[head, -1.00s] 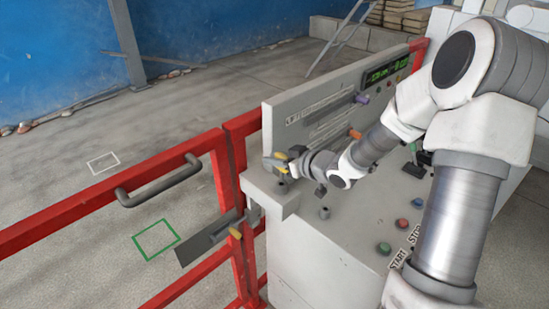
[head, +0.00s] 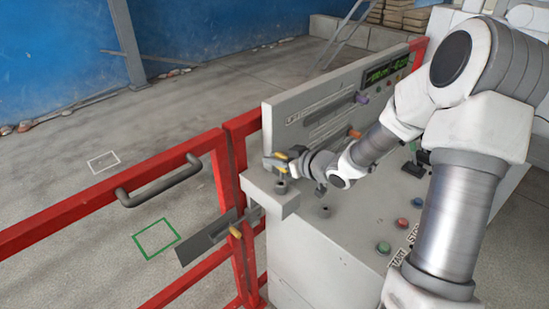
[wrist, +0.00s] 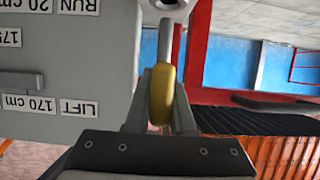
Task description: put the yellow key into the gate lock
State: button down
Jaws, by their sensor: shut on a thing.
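My gripper (head: 279,161) is shut on the yellow key (wrist: 162,95), at the left end of the grey control desk. In the wrist view the key's yellow head is between the fingers, and its grey shank points up to a silver round lock (wrist: 168,4) at the top edge. The shank's end meets or overlaps this lock; I cannot tell how far in it is. In the head view a dark round lock (head: 281,187) is on the grey box beside the red gate (head: 185,155), just below the gripper. The key is small and partly hidden by the fingers there.
The desk's upright panel (head: 340,98) stands close behind the gripper. Another round fitting (head: 323,212) and coloured buttons (head: 384,248) are on the desk top. A grey latch plate with a yellow handle (head: 235,232) is on the gate. Floor beyond the gate is open.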

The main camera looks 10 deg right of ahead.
jog(key=shift+f+b, duration=1.55)
jog(key=shift+f, duration=0.55)
jog(key=c, duration=0.7)
grip_release()
jog(key=p+v, duration=0.1)
jog(key=v, duration=1.6)
jog(key=shift+s+d+r+p, duration=0.1)
jog(key=shift+s+d+p, duration=0.05)
jog(key=shift+p, duration=0.15)
